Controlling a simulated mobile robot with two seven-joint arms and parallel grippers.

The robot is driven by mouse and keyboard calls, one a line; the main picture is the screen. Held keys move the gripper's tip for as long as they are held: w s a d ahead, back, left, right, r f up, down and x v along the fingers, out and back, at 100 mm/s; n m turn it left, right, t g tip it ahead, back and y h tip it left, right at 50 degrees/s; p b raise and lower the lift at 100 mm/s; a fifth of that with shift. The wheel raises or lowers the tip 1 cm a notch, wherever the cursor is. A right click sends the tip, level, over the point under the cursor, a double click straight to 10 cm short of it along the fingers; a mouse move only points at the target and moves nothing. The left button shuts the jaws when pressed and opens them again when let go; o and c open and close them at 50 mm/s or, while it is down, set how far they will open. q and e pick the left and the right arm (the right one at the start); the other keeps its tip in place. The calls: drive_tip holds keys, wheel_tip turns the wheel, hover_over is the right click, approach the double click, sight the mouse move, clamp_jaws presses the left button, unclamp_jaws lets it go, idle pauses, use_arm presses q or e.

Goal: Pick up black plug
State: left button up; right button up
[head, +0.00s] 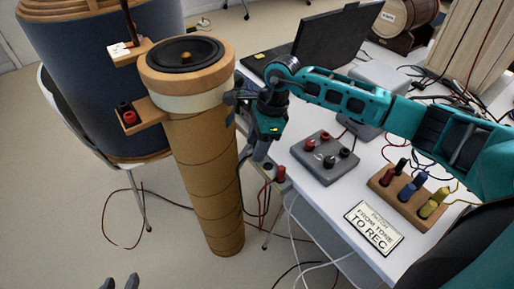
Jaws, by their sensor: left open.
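A wooden block (377,187) on the white table holds several upright plugs. The black plug (402,165) stands at its back left, beside a red plug (386,176), with blue and yellow plugs further right. My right gripper (256,158) points down past the table's left edge, beside the cardboard tube (208,185) and away from the block. Its fingers are small and dark here, so I cannot tell whether they are shut. My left gripper (120,283) shows only two dark fingertips, apart, at the bottom left edge, with nothing visible between them.
A grey box (318,172) with red and black terminals sits on the table, left of the block. A printed sign (374,229) lies in front. A laptop (325,42) is behind. A speaker tops the tube. Cables hang past the table edge. My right arm crosses above the table.

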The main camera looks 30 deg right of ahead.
clamp_jaws()
drive_tip(key=shift+r, duration=0.1)
idle(0.4)
use_arm(q)
drive_tip(key=shift+s+a+r+p, duration=0.3)
drive_tip(key=shift+a+p, duration=0.2)
drive_tip(key=shift+p, duration=0.6)
use_arm(e)
wheel_tip(320, 180, up, 20)
drive_tip(key=shift+f, duration=0.2)
use_arm(q)
drive_tip(key=shift+d, duration=0.15)
use_arm(e)
drive_tip(key=shift+f, duration=0.1)
